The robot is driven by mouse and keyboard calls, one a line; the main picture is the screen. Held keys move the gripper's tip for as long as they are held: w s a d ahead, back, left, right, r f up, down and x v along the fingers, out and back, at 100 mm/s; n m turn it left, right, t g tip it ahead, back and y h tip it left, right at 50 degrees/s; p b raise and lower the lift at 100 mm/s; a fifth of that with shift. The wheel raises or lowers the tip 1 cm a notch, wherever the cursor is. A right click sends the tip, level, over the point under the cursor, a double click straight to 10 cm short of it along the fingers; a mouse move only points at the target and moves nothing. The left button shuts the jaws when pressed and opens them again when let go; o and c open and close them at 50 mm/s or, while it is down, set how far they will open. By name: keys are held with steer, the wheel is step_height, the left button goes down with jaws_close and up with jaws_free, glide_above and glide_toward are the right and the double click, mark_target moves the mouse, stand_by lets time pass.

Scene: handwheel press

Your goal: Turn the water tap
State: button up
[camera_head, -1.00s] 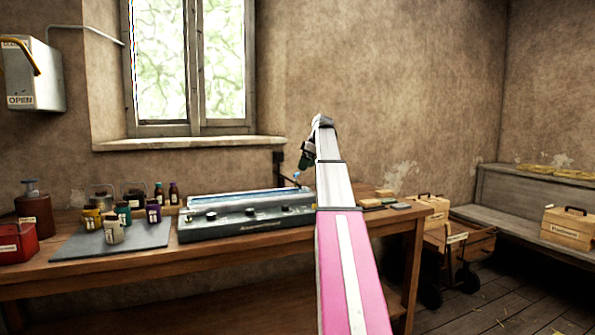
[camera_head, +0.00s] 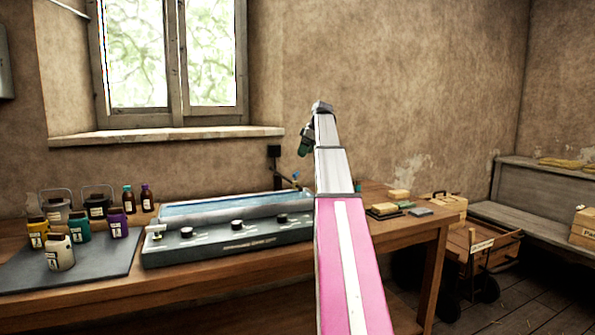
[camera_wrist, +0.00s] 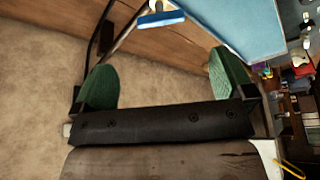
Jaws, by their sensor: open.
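The water tap shows in the head view as a dark wall fitting with a thin spout and a small blue part (camera_head: 295,175), behind the trough and partly hidden by my arm. In the wrist view a blue and white tap handle (camera_wrist: 161,19) is at the top centre, beyond the fingertips and apart from them. My gripper (camera_wrist: 165,75) is open, with green pads and nothing between them. In the head view my gripper (camera_head: 305,141) hangs left of my arm's end, above and near the tap; its fingers are too small there to make out.
A long trough (camera_head: 230,240) with dark knobs stands on the wooden table (camera_head: 220,282). Labelled jars stand on a grey mat (camera_head: 80,270) at left. Sponges (camera_head: 385,210) lie right of my arm. A cart (camera_head: 470,250) stands on the floor by the bench (camera_head: 530,222).

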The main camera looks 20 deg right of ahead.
mark_target(297, 172)
steer(key=x, duration=0.9)
steer(key=shift+f, duration=0.3)
steer(key=shift+c, duration=0.3)
steer(key=c, duration=0.9)
